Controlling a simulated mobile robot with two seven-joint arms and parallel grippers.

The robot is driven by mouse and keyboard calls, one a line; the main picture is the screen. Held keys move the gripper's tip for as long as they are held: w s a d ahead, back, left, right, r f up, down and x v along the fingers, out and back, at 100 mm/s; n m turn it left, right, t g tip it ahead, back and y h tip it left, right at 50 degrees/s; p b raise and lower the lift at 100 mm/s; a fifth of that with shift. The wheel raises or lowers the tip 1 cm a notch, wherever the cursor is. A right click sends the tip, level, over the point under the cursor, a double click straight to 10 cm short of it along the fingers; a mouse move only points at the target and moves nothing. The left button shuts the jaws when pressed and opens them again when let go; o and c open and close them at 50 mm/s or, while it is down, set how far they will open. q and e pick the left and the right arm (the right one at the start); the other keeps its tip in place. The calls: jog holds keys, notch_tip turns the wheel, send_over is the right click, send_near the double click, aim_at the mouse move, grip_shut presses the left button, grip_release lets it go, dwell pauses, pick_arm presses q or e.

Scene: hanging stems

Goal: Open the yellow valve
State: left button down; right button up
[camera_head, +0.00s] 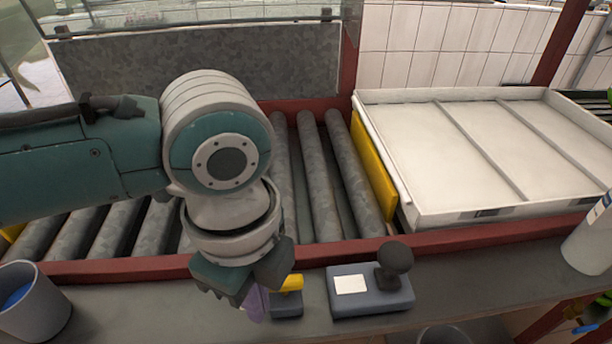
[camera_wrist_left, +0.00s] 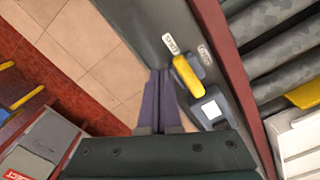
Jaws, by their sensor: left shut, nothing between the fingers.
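The yellow valve (camera_head: 291,282) is a small yellow lever on a dark blue-grey block on the grey ledge in front of the conveyor. In the left wrist view the yellow valve (camera_wrist_left: 187,75) is a long rounded handle lying along the ledge. My left gripper (camera_head: 253,303) is above the ledge, just left of the valve, partly covering its block. In the left wrist view the purple fingers of my left gripper (camera_wrist_left: 160,78) are together and empty, beside the handle. I cannot tell whether they touch it. My right gripper does not show.
A joystick box (camera_head: 370,290) with a black knob stands right of the valve. A grey cup (camera_head: 33,302) stands at the ledge's left end. Behind are conveyor rollers (camera_head: 318,180) with a red rail and a white tray (camera_head: 480,150). A pale cylinder (camera_head: 590,240) is at the right.

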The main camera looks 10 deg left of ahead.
pick_arm(q)
jog(key=shift+f+b, duration=0.5)
jog(key=shift+f, duration=0.45)
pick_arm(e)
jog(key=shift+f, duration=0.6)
pick_arm(q)
jog(key=shift+w, duration=0.2)
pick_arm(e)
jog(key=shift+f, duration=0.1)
